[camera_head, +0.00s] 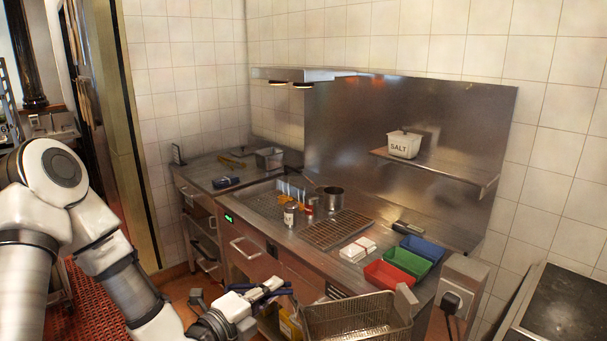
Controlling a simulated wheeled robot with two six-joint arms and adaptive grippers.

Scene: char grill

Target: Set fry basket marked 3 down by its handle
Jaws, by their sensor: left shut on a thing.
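A wire fry basket (352,325) shows at the bottom edge, in front of the counter, its lower part cut off by the frame. A pale grey plate (405,300) stands at its right rim; I cannot read a number. My left gripper (272,291) is at the left of the basket, shut on its dark handle (291,297). The fingers hide part of the handle. I cannot tell whether anything supports the basket from below. My right gripper is not in view.
Red (389,275), green (407,262) and blue (422,248) trays stand at the counter's right end, behind the basket. White napkins (357,250), a grate (328,231), bottles and a metal pot (331,194) stand further left. A salt tub (404,145) sits on the shelf.

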